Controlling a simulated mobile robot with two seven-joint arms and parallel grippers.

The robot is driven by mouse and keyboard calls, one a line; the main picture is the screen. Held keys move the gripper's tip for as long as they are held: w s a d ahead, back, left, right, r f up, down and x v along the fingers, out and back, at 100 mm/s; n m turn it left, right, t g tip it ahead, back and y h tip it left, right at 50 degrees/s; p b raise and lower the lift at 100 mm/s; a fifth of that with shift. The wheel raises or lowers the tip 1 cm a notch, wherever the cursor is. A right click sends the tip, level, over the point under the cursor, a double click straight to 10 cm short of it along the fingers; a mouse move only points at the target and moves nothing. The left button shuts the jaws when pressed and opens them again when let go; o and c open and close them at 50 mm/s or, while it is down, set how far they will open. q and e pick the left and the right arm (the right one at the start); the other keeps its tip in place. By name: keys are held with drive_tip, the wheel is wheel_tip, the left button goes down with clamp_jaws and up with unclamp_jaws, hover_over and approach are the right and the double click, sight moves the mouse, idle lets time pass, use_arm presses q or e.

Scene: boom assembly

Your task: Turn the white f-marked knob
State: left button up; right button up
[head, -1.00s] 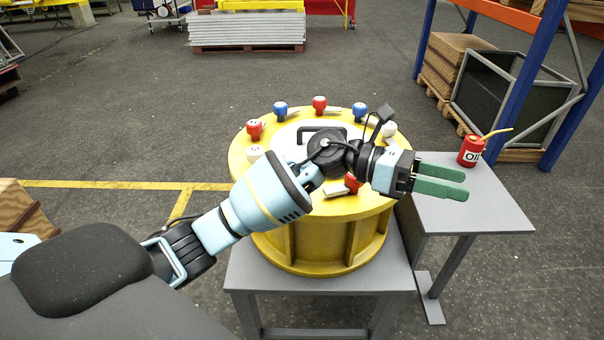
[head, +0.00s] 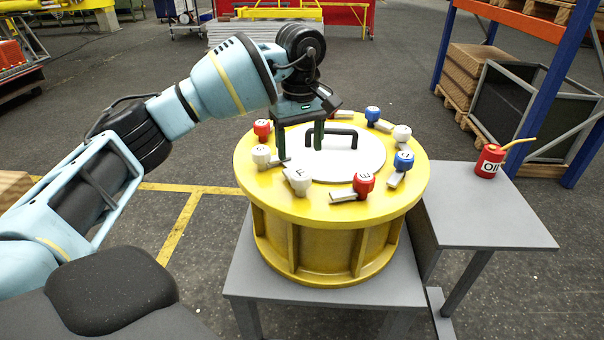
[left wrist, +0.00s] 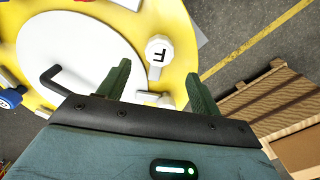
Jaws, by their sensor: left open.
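The white F-marked knob (head: 299,180) stands on the near-left rim of the yellow drum (head: 310,212). In the left wrist view the knob (left wrist: 158,50) shows its F clearly, just beyond the fingertips. My left gripper (head: 300,153) points down over the drum's left part, fingers spread, beside the black handle. In the left wrist view the gripper (left wrist: 158,70) is open and empty, apart from the F knob. Another white knob (head: 261,156) sits further left on the rim; part of a white knob shows between the finger bases. My right gripper is out of view.
A red E-marked knob (head: 364,183) and several other red, blue and white knobs ring the drum. The black handle (head: 335,132) rises from the white centre disc. A red oil can (head: 489,160) stands on the grey side table (head: 480,215), otherwise clear.

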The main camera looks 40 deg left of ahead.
sight(301, 173)
use_arm(q)
drive_tip(key=shift+f, duration=3.9)
drive_tip(key=c, duration=1)
